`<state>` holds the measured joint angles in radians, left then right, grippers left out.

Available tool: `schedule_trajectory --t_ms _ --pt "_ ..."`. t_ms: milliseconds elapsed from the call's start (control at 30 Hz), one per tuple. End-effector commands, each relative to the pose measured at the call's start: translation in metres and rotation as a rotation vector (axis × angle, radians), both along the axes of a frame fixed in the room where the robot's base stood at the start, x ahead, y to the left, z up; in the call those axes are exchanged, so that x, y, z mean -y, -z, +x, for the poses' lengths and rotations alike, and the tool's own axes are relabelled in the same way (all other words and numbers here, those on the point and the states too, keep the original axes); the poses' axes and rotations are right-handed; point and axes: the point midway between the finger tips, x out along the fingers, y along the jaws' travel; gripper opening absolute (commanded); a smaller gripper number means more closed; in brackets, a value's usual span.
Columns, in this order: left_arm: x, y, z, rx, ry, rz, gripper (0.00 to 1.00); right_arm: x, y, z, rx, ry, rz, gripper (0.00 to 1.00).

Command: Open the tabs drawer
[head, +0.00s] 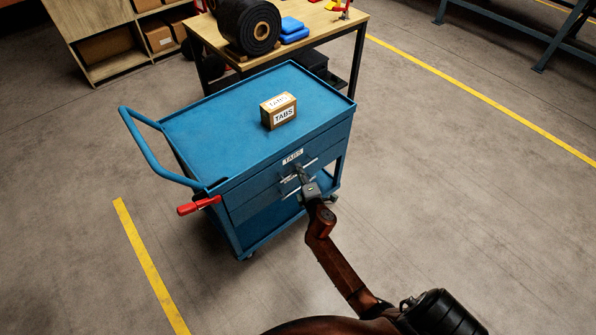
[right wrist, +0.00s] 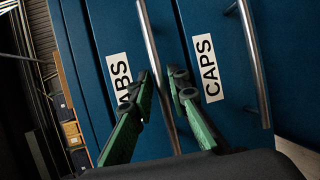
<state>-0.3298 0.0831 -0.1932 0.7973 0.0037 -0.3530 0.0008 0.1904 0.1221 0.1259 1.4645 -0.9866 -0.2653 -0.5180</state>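The blue cart (head: 220,120) has a top drawer with a TABS label (head: 292,157); the label also shows, partly covered, in the right wrist view (right wrist: 121,78). The drawer front looks flush with the cart. Its metal bar handle (right wrist: 150,42) runs between the green fingers of my right gripper (right wrist: 162,82). The fingers are apart, one on each side of the bar, with a small gap visible. In the head view my right gripper (head: 303,176) is at the drawer front and hides part of the handle. My left gripper is not in view.
A CAPS drawer label (right wrist: 209,74) and another bar handle (right wrist: 254,60) lie beside the tabs handle. A TABS box (head: 278,111) stands on the cart top. A workbench (head: 325,25) stands behind; the floor in front is clear.

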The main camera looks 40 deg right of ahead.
Motion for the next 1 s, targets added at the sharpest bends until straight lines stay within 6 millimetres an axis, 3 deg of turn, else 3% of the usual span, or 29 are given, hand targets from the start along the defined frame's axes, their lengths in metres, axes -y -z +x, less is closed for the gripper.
schedule_trajectory --t_ms 400,633,1000 --pt "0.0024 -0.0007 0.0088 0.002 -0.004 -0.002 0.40 0.0036 0.0017 0.0105 0.000 0.000 0.001 0.16" --pt "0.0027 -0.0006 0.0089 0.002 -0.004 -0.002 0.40 0.0034 0.0020 0.0103 0.000 0.000 0.001 0.01" --pt "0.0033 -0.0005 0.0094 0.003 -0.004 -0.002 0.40 0.0033 0.0023 0.0101 -0.001 0.000 0.001 0.00"
